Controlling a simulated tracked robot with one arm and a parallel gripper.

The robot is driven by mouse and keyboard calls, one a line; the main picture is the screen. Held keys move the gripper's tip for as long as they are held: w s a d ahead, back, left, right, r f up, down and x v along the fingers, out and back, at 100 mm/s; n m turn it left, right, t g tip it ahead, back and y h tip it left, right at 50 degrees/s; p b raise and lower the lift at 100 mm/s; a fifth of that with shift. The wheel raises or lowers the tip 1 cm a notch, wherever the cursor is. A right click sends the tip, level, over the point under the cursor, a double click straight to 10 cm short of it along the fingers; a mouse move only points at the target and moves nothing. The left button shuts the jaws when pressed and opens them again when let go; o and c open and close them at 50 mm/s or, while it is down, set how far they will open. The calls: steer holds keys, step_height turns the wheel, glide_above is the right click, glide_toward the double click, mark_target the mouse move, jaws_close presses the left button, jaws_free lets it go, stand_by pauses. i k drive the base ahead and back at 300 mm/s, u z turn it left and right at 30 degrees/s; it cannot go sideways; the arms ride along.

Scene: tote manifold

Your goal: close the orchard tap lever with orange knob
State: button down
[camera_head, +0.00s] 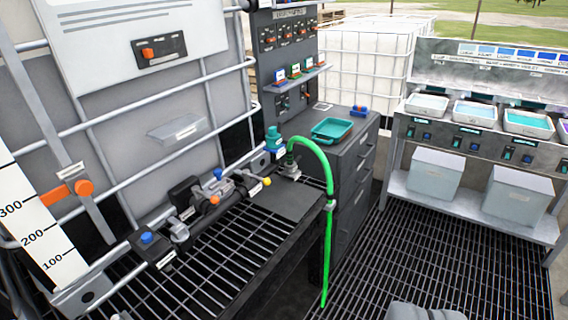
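A dark pipe manifold (197,216) lies along the black grating shelf in front of the white caged tank. A small orange knob (214,200) shows at its middle, near a blue knob (218,173) and a yellow knob (267,181). Another blue knob (146,237) sits at its near left end. The labels on the manifold are too small to read, so I cannot tell which tap is the orchard one. The lever under the orange knob is too small to tell its position. No gripper fingers show in the view.
A green hose (329,170) arches from a fitting at the shelf's right end and hangs down. A grey drawer cabinet (352,170) carries a green tray (332,130). A bench (470,212) with trays and bins stands right. An orange-marked level gauge (48,225) is left. Open grating floor lies centre right.

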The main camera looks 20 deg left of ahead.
mark_target(196, 189)
steer(key=u, duration=0.05)
steer(key=i, duration=1.35)
steer(key=u, duration=0.7)
steer(key=i, duration=0.6)
steer(key=u, duration=0.4)
steer(key=k, duration=0.9)
steer(key=u, duration=0.2)
steer(key=i, duration=0.9)
steer(key=z, duration=0.1)
